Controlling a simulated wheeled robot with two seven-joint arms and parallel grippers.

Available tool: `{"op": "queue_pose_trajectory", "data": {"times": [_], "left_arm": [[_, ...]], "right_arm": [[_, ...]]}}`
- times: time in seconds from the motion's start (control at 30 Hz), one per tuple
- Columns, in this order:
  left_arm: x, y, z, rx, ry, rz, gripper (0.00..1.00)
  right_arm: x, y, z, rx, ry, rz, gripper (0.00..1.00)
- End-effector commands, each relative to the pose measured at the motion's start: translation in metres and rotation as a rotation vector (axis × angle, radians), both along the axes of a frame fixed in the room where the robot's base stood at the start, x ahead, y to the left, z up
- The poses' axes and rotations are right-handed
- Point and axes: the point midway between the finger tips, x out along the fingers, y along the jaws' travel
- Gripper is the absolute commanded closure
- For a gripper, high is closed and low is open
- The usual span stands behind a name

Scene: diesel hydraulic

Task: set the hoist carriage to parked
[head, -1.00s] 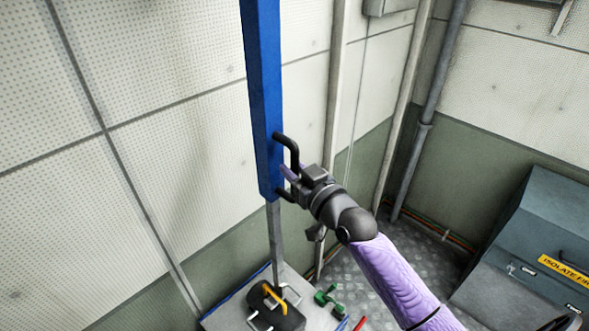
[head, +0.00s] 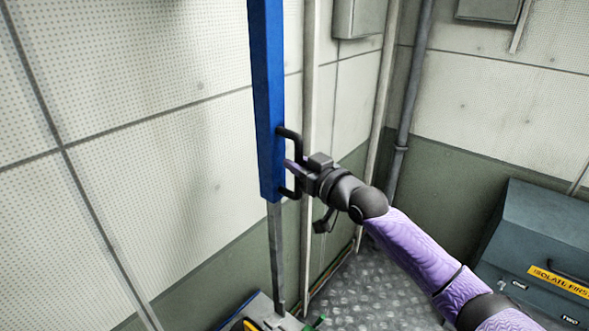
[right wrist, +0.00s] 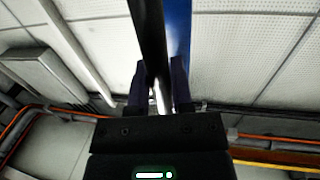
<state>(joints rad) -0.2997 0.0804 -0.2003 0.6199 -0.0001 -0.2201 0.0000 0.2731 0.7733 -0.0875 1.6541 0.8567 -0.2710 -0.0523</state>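A long blue upright sleeve (head: 268,100), seemingly the hoist carriage, fits around a grey post (head: 275,250) in front of the wall. Its top is out of view. A black D-shaped handle (head: 297,146) sticks out to the right near its lower end. My right gripper (head: 291,167) is at the middle of this handle, with its fingers on either side of the bar. In the right wrist view, the dark handle bar (right wrist: 151,40) runs between the two fingers (right wrist: 159,90), which look closed on it. The blue sleeve (right wrist: 178,30) shows behind. My left gripper is not in view.
A dark teal cabinet (head: 530,235) with a yellow label stands at the right. Pipes (head: 407,110) run up the corner and a grey box (head: 359,17) hangs on the wall. The post's base, with yellow and green parts, is cut off below. Patterned floor (head: 365,295) is clear between.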

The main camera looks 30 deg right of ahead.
Motion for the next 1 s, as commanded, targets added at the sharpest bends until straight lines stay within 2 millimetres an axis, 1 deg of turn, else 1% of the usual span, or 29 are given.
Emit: {"op": "queue_pose_trajectory", "data": {"times": [0.03,0.13,0.17,0.47,0.57,0.9,1.0], "left_arm": [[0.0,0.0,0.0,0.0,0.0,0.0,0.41],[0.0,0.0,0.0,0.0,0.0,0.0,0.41],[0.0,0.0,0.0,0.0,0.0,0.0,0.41],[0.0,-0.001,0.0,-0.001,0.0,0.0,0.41],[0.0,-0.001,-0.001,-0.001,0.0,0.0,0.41],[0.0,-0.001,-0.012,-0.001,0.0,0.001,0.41],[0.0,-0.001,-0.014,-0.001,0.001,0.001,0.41]], "right_arm": [[0.0,-0.002,0.002,-0.001,-0.004,-0.004,0.63],[0.0,-0.001,0.002,-0.002,-0.003,-0.003,0.42],[0.0,-0.001,0.002,-0.002,-0.003,-0.003,0.41],[-0.002,-0.001,0.0,-0.002,-0.002,-0.002,0.41],[-0.013,-0.003,-0.001,-0.002,0.0,-0.002,0.41],[-0.079,-0.011,-0.002,-0.005,0.001,-0.001,0.41],[-0.091,-0.014,-0.001,-0.001,0.001,-0.003,0.41]]}}
